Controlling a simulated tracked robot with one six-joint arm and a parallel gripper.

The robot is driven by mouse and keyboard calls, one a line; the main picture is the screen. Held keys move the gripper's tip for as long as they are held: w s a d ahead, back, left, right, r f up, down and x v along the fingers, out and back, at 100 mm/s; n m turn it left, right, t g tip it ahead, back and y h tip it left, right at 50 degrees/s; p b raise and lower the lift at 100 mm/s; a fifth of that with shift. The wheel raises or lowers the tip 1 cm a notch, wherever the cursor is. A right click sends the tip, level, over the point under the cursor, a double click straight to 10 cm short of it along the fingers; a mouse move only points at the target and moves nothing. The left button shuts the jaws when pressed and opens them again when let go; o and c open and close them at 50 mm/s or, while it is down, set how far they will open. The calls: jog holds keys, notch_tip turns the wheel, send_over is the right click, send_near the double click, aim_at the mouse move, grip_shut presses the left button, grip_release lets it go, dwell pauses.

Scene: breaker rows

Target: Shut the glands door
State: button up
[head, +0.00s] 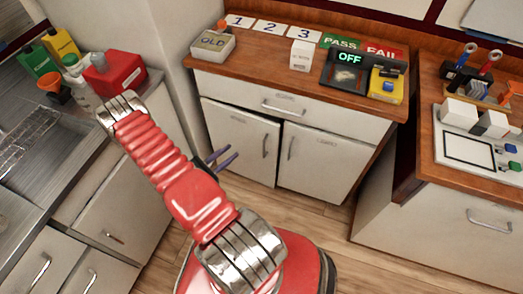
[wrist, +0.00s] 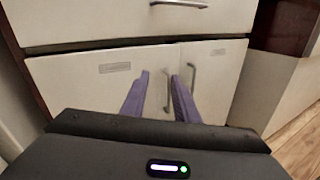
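Two pale cabinet doors sit side by side under a drawer: a left door (head: 238,140) and a right door (head: 325,162). Each has a small label too blurred to read, so I cannot tell which is glands. The left door, also in the wrist view (wrist: 90,85), seems to stand slightly ajar, with a dark gap along its top; the right door (wrist: 222,75) looks about flush. My gripper (head: 233,153) is open and empty, its purple fingers apart in front of the left door. In the wrist view its fingertips (wrist: 160,75) flank the left door's handle (wrist: 167,92) without visible contact.
The drawer (head: 290,103) above is shut. A sink counter with bottles stands left, another wooden-topped cabinet (head: 450,220) right. Wooden floor (head: 330,215) is clear before the doors.

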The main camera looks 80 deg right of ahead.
jog(key=s+a+f+n+t+h, duration=0.1)
jog(key=s+f, duration=0.4)
jog(key=f, duration=0.5)
jog(key=n+t, duration=0.1)
jog(key=n, duration=0.1)
jog(key=shift+s+f+n, duration=0.2)
jog(key=shift+n, duration=0.2)
jog(key=shift+d, duration=0.1)
jog(key=x, duration=1.3)
jog(key=shift+d, duration=0.35)
jog(key=shift+r, duration=0.15)
jog(key=shift+c, duration=0.7)
grip_shut()
